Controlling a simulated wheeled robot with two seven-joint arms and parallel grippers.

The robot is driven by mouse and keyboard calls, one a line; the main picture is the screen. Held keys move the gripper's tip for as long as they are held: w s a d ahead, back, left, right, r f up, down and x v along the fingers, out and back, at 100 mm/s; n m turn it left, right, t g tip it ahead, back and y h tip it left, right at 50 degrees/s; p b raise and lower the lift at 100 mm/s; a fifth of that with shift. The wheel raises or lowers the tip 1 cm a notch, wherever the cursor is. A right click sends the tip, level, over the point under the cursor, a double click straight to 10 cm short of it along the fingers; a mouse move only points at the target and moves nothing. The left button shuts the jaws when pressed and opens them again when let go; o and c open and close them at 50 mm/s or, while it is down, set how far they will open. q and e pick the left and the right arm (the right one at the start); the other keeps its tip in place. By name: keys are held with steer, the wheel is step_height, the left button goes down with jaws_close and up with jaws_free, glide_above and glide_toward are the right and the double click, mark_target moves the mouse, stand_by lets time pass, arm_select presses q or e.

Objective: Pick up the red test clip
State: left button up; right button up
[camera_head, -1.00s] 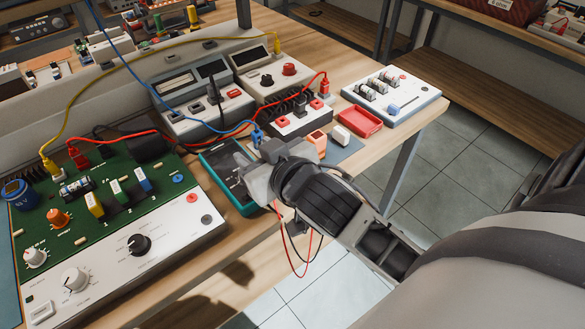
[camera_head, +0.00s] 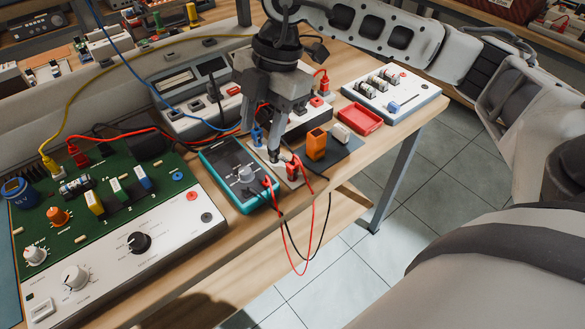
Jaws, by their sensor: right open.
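The red test clip (camera_head: 293,168) stands on a small pale board (camera_head: 258,155) at the front edge of the bench, with a red lead hanging from it. My right gripper (camera_head: 268,143) points down over this board, its jaws open. Its fingertips are just left of the red clip and near a black clip or plug beside it. I cannot tell whether they touch. A blue plug (camera_head: 257,135) stands behind the fingertips, partly hidden. My left gripper is not in view.
A teal multimeter (camera_head: 238,172) lies left of the clip, with red and black leads looping over the bench edge. An orange block (camera_head: 316,143) and a white block (camera_head: 340,133) stand to the right. A red tray (camera_head: 361,118) lies farther right. A green circuit panel (camera_head: 100,200) fills the left.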

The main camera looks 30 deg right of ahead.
steer(key=d+m+h, duration=0.3)
steer(key=d, duration=0.4)
steer(key=p, duration=0.1)
glide_above(293, 163)
steer(key=f, duration=0.8)
steer(key=shift+d+f, duration=0.15)
steer(key=shift+d, duration=0.25)
steer(key=shift+a+f+p, duration=0.25)
steer(key=shift+f+p, duration=0.05)
steer(key=shift+f, duration=1.2)
steer(key=shift+a+f+p, duration=0.2)
steer(key=shift+f+p, duration=0.1)
steer(key=shift+f, duration=1.2)
steer(key=c, duration=0.9)
